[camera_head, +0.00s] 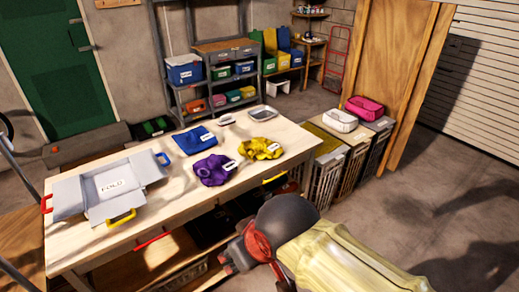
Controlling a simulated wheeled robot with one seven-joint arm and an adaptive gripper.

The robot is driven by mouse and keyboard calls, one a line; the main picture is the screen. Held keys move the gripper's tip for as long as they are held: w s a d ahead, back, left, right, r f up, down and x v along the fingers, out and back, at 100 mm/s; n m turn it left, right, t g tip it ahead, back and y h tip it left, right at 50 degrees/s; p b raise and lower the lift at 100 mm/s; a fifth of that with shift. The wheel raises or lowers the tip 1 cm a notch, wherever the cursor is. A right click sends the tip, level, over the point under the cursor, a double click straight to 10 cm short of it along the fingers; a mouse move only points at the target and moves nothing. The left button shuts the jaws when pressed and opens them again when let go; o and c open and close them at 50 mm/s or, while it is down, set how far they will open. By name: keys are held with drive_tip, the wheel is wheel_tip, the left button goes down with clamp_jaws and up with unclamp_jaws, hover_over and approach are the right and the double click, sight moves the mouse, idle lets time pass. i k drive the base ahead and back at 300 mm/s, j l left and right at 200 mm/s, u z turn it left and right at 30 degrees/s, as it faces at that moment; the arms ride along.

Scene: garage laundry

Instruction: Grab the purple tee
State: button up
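The purple tee (211,171) lies crumpled on the wooden table (188,216), near the middle of its top, with a small white tag at its right side. My gripper (236,259) seems to be the dark grey and red end of my arm at the bottom of the view, in front of the table's near edge. It is apart from the tee, which lies farther back and to the left. Its fingers do not show clearly, so I cannot tell whether it is open or shut.
A crumpled yellow cloth (261,149) lies right of the tee, and a folded blue cloth (195,140) behind it. A grey folding board (107,190) covers the table's left part. Hampers (327,176) stand at the table's right end. Shelves (211,99) stand behind.

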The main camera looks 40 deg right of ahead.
sight(213, 170)
drive_tip(key=i+j+z, duration=1)
drive_tip(key=j+z, duration=0.2)
